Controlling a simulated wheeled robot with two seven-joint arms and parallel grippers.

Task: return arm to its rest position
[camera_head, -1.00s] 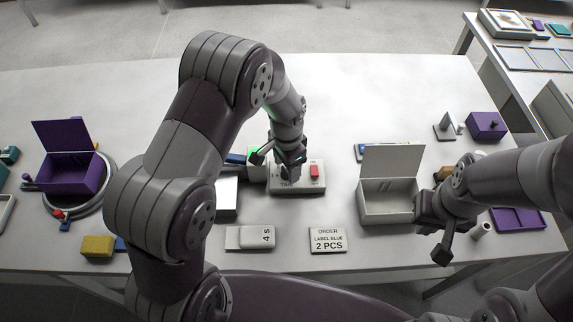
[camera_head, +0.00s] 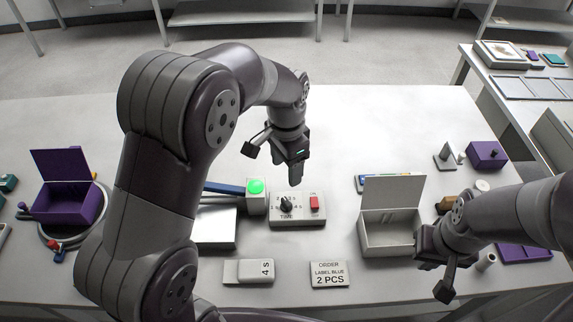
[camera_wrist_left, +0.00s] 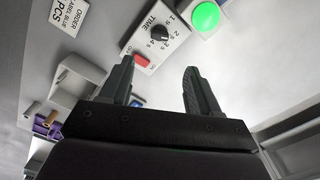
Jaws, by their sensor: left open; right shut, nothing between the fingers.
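My left gripper (camera_head: 290,158) hangs above the table behind the timer box (camera_head: 297,210), apart from it. In the left wrist view the two fingers of my left gripper (camera_wrist_left: 158,85) are spread with nothing between them. The timer box has a dark knob (camera_head: 286,205) and a red switch (camera_head: 314,203). It also shows in the left wrist view (camera_wrist_left: 172,46). A lit green button (camera_head: 256,187) stands left of the timer box. My right gripper (camera_head: 440,272) is at the right, in front of the open grey box (camera_head: 388,238); its fingers are small and partly hidden.
An open purple box (camera_head: 68,203) stands at the left. A "4 s" block (camera_head: 248,271) and an order card (camera_head: 329,274) lie near the front. A purple block (camera_head: 486,155) and a grey stand (camera_head: 444,157) are at the right. The table's back middle is clear.

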